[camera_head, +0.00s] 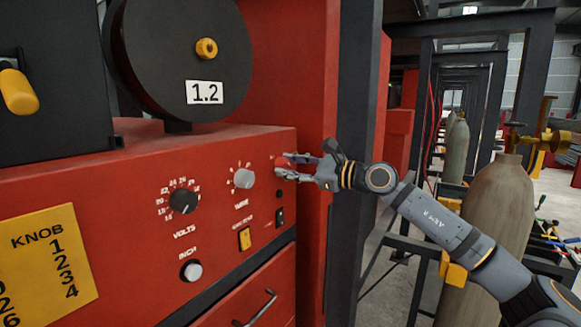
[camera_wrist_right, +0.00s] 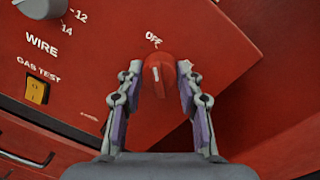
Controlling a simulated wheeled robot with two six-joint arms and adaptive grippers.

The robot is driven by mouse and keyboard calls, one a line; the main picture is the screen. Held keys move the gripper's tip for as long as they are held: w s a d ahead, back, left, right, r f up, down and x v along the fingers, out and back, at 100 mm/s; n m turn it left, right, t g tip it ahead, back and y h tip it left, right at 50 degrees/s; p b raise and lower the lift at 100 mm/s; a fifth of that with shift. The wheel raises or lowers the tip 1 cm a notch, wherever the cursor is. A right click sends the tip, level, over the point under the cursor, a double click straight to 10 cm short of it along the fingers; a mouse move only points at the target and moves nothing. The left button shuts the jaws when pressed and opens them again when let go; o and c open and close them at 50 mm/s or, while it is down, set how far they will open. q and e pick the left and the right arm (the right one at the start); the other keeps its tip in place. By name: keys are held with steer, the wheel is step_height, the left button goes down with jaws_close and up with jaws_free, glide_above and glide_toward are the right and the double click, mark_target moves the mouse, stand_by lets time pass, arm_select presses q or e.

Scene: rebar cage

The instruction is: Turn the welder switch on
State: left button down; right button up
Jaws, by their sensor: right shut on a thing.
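The welder (camera_head: 120,165) is a red box with a sloped control panel, on the left and middle of the head view. Its switch is a red round knob (camera_wrist_right: 158,76) with a small white pointer mark and a label above it that seems to read OFF; in the head view the knob (camera_head: 281,161) shows as a small red bit at the panel's right edge. My right gripper (camera_wrist_right: 158,82) has its two fingers shut around the knob, one on each side. It also shows at the panel's right edge in the head view (camera_head: 284,167). My left gripper is out of view.
The panel also has a black volts knob (camera_head: 183,201), a grey wire knob (camera_head: 243,179), a yellow gas test switch (camera_head: 244,238) and an inch button (camera_head: 191,270). A dark post (camera_head: 352,90) stands behind my right gripper. Gas cylinders (camera_head: 490,215) stand at the right.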

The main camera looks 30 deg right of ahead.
steer(key=shift+m, duration=0.3)
steer(key=m, duration=0.3)
steer(key=shift+m, duration=0.4)
steer(key=m, duration=0.5)
steer(key=shift+m+t+b, duration=0.3)
steer(key=m, duration=0.3)
steer(key=shift+f+m, duration=0.15)
steer(key=shift+m, duration=0.25)
steer(key=shift+m+t+h+b, duration=0.35)
steer(key=shift+m+b, duration=0.3)
steer(key=shift+m, duration=1.75)
steer(key=o, duration=1.2)
